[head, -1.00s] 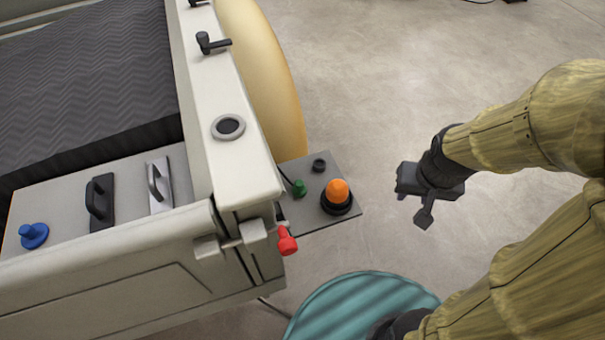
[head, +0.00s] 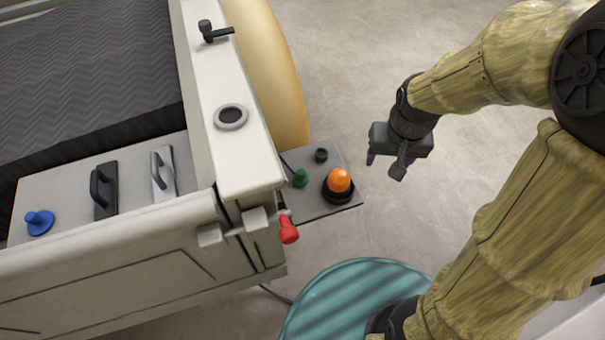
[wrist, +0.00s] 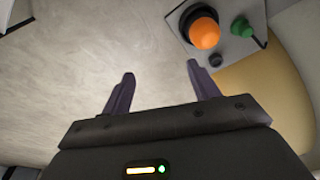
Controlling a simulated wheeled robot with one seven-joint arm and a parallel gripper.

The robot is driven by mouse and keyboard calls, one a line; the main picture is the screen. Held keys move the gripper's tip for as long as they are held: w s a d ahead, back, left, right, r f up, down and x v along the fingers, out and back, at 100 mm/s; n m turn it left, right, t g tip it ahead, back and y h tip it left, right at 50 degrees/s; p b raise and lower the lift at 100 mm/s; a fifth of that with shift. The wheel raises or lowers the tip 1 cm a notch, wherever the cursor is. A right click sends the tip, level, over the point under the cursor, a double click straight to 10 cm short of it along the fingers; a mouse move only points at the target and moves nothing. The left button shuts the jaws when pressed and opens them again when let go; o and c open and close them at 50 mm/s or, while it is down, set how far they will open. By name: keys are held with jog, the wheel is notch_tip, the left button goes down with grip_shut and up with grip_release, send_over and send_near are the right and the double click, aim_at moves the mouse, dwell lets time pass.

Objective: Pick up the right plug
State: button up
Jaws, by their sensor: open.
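A grey plate (head: 309,207) juts from the corner of the pale trailer-like body. On it stand a green plug-like piece (head: 300,178) with a thin dark cable, a small black round piece (head: 321,155) and an orange-domed piece (head: 339,179) on a black base. Which one is the right plug I cannot tell. My gripper (head: 389,161) is open and empty, right of the plate and apart from it. In the wrist view the open fingers (wrist: 160,72) have bare floor between them; the orange dome (wrist: 204,29), green piece (wrist: 242,27) and black piece (wrist: 216,60) lie ahead and right.
The pale body (head: 238,160) has a red-knobbed lever (head: 288,231), two handles (head: 104,190) and a blue knob (head: 39,222). A yellow rounded fender (head: 270,75) stands behind the plate. A teal ribbed round thing (head: 340,298) is in front. The floor (head: 370,60) beyond my gripper is clear.

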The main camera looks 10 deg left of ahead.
jog(key=w+a+r+n+p, duration=0.1)
jog(key=w+a+n, duration=0.15)
jog(key=a, duration=0.75)
jog(key=g, duration=0.2)
send_over(301, 172)
jog(key=a, duration=0.1)
jog(key=shift+n+h+p, duration=0.35)
jog(key=shift+h+p, duration=0.05)
jog(key=f, duration=1.2)
jog(key=shift+w+d+f+p, duration=0.1)
jog(key=shift+w+d+p, duration=0.1)
jog(key=shift+d+p, duration=0.1)
jog(key=shift+s+d+f+p, duration=0.1)
jog(key=shift+f+p, duration=0.15)
jog(key=shift+f, duration=1.05)
jog(key=shift+d+f+p, duration=0.1)
jog(key=shift+f+p, duration=0.1)
jog(key=shift+f, duration=1.1)
